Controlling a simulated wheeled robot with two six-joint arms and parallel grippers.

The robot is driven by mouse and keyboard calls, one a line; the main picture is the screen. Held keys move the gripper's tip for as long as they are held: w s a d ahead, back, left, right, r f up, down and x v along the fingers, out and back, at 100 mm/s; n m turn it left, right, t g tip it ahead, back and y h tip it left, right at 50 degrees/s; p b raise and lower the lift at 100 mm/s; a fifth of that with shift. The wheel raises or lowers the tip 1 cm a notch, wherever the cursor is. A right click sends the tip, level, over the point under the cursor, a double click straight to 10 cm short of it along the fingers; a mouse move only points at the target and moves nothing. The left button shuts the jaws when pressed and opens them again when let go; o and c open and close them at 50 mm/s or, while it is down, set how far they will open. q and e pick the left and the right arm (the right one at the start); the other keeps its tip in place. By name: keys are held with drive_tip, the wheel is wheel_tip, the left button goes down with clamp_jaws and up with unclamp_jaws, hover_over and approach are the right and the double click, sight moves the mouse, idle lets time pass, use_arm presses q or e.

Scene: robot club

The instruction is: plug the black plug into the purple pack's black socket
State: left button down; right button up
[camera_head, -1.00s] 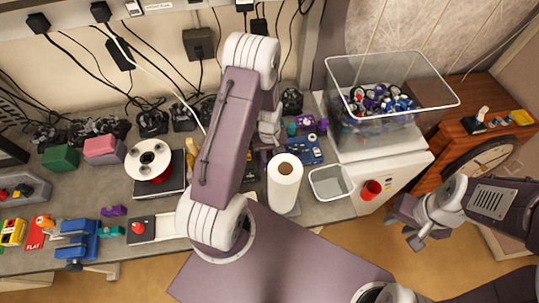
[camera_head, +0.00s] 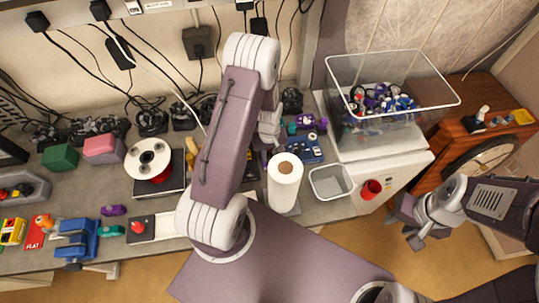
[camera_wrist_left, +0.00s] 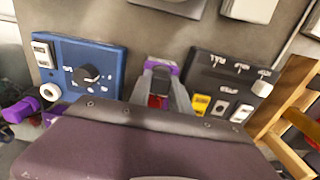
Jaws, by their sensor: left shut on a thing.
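My left gripper (camera_wrist_left: 163,93) points down at the bench, its fingers shut on a small dark piece that looks like the black plug (camera_wrist_left: 160,77). A purple part (camera_wrist_left: 163,66), likely the purple pack, shows just beyond the fingertips, between a blue box and a black panel. A red patch shows between the fingers. The black socket is hidden, and I cannot tell whether the plug touches it. In the head view my left arm covers most of this spot. My right gripper (camera_head: 408,226) hangs empty and open beyond the bench's right side.
The blue box with a knob (camera_wrist_left: 88,77) and the black panel with switches (camera_wrist_left: 222,88) flank the fingers closely. A wooden rack (camera_wrist_left: 290,108) stands beside the panel. A white paper roll (camera_head: 285,184), a grey bin (camera_head: 331,182) and a clear tub (camera_head: 392,68) stand to the right.

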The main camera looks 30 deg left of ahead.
use_arm(q)
drive_tip(key=c, duration=1.4)
unclamp_jaws()
drive_tip(key=shift+c, duration=0.2)
drive_tip(key=o, duration=0.3)
drive_tip(key=shift+f, duration=0.1)
wheel_tip(320, 180, up, 9)
drive_tip(key=shift+r+b, duration=0.1)
drive_tip(key=shift+b, duration=0.4)
